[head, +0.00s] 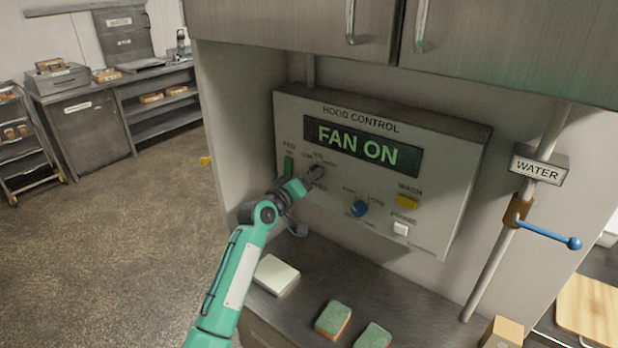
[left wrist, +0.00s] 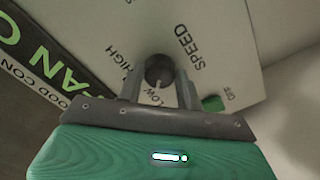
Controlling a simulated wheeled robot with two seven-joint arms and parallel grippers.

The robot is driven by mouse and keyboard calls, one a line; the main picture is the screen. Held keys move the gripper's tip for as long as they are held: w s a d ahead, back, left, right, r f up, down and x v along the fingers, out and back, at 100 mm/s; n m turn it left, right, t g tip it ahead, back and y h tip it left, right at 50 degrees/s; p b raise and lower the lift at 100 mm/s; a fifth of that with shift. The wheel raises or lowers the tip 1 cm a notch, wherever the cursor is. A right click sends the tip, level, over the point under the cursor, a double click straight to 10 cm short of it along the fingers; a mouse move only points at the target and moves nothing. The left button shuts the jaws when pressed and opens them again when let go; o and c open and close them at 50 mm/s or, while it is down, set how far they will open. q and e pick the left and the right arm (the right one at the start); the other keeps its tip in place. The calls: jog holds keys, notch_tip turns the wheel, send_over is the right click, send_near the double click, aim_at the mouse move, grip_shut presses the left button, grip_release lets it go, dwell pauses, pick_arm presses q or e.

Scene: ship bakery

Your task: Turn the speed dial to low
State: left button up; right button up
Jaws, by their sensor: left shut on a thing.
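The hood control panel (head: 290,120) is on the wall, and its display (head: 362,146) reads FAN ON. The dark speed dial (head: 318,171) is at the panel's left and partly hidden by my left gripper (head: 307,179). In the left wrist view, the speed dial (left wrist: 160,69) sits between the two fingers of my left gripper (left wrist: 159,87), which is shut on it. A pale mark on the dial's lower side appears to point toward the word LOW (left wrist: 156,112). The word HIGH is left of the dial. My right gripper is not in view.
A green fan switch (head: 288,165) is left of the dial. A blue knob (head: 359,209), a yellow button (head: 407,202) and a white button (head: 401,228) are to its right. Sponges (head: 334,318) lie on the counter below. A blue-handled water valve (head: 545,234) is at the right.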

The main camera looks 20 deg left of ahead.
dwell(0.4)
pick_arm(q)
jog(key=o, duration=1)
jog(key=shift+b+v, duration=2.55)
jog(key=shift+v, duration=4.4)
